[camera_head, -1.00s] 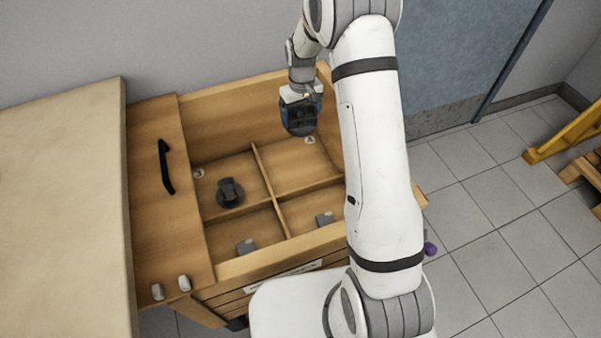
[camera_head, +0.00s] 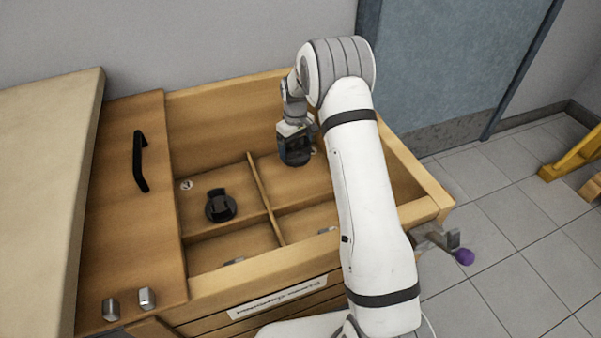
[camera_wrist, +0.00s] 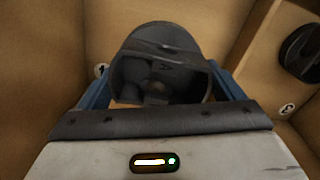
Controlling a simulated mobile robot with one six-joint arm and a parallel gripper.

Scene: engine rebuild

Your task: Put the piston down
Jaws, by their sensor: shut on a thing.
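My gripper (camera_wrist: 160,95) is shut on a dark grey piston (camera_wrist: 160,48), with a blue finger on each side of it. In the head view the held piston (camera_head: 294,151) is at the back right compartment of the wooden crate (camera_head: 240,290), close to its floor. I cannot tell whether it touches the floor. My gripper shows just above it in the head view (camera_head: 295,130). A second dark piston (camera_head: 220,205) sits in the back left compartment, and it also shows at the right of the wrist view (camera_wrist: 301,52).
Wooden dividers (camera_head: 265,197) split the crate into compartments. The front ones are partly hidden, with small grey pieces at their front edge. A wooden panel with a black handle (camera_head: 140,161) lies at the left. A purple knob (camera_head: 464,257) sticks out at the right.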

